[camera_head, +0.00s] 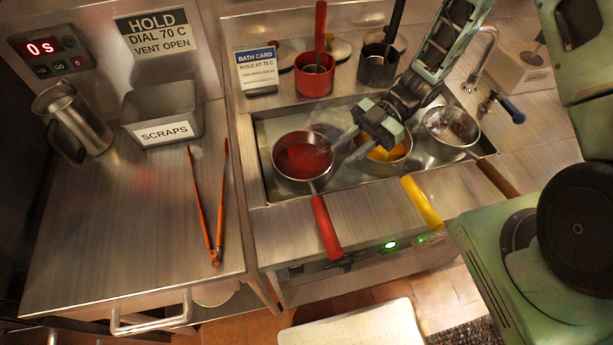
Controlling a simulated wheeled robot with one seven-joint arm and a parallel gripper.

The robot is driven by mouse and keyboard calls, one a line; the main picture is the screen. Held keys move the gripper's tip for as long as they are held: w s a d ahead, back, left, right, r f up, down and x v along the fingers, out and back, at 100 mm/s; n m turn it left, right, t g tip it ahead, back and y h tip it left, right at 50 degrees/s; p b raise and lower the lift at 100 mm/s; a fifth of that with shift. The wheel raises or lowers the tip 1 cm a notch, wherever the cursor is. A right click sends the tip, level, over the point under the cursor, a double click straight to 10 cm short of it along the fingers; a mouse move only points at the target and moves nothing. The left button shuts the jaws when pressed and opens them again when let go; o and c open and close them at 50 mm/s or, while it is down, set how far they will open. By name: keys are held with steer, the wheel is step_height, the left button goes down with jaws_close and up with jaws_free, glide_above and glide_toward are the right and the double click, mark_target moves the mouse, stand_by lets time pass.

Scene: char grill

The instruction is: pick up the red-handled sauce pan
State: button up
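The red-handled sauce pan (326,232) sits in the left part of the steel bath, with red sauce inside. Its red handle points toward the front and overhangs the counter edge. My gripper (346,150) is above the bath, just right of this pan's rim and partly in front of the yellow-handled pan. Its two fingers look apart, with nothing between them. It is not on the red handle, which is lower in the picture and clear of my arm.
A yellow-handled pan (423,203) and a brown-handled pan (451,128) share the bath. Red (314,80) and dark (377,72) pots stand behind. Orange tongs (217,225), a scraps bin (163,110) and a steel pitcher (77,122) occupy the left counter.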

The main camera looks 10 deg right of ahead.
mark_target(324, 176)
steer(key=p+x, duration=0.2)
steer(key=x, duration=0.5)
jaws_close()
steer(key=shift+f, duration=0.1)
stand_by(1.3)
